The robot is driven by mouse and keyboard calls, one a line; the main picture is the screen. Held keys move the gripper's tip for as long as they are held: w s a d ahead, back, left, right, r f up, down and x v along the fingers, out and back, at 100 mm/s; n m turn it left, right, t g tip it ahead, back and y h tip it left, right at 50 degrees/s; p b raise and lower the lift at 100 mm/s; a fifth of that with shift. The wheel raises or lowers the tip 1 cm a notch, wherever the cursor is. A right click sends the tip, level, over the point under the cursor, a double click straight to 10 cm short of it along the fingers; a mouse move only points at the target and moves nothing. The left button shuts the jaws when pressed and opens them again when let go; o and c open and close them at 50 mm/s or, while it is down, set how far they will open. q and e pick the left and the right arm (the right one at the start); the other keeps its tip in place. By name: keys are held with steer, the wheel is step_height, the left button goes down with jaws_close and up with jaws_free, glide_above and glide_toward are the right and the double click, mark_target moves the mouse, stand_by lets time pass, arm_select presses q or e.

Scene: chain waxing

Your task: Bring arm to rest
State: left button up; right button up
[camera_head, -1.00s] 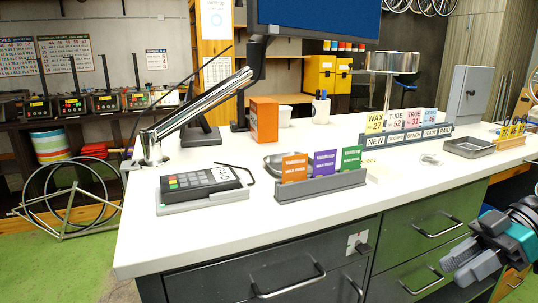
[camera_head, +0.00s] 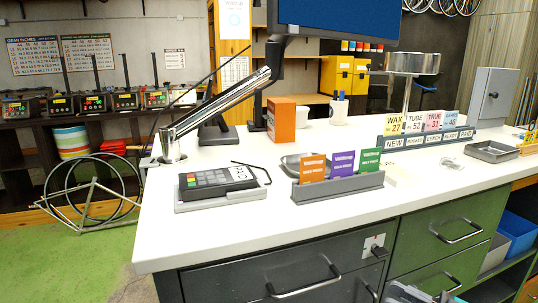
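My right gripper (camera_head: 408,294) shows only in part at the bottom edge, in front of the green drawers (camera_head: 440,232) of the counter. Its grey fingers and a bit of teal are visible, and the rest is cut off by the frame. I cannot tell whether it is open or shut, and no object shows in it. My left gripper is not in view.
The white counter (camera_head: 225,228) holds a card terminal (camera_head: 222,187), a grey rack (camera_head: 338,190) of coloured packets and a metal tray (camera_head: 491,152). A monitor arm (camera_head: 220,110) rises at its back left. Drawer handles (camera_head: 305,285) stick out in front. A blue bin (camera_head: 516,232) sits at right.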

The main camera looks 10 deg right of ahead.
steer(key=s+a+f+m+g+h, duration=0.1)
steer(key=s+a+f+g+h, duration=0.3)
steer(key=f, duration=0.6)
steer(key=s+a+f+g+h, duration=0.1)
steer(key=s+a+f+h, duration=0.15)
steer(key=f+h, duration=0.6)
steer(key=a+f+m+y, duration=0.2)
steer(key=a+m, duration=0.3)
steer(key=a, duration=0.4)
steer(key=shift+s+a+t, duration=0.15)
steer(key=shift+s+t, duration=0.05)
steer(key=shift+t, duration=0.2)
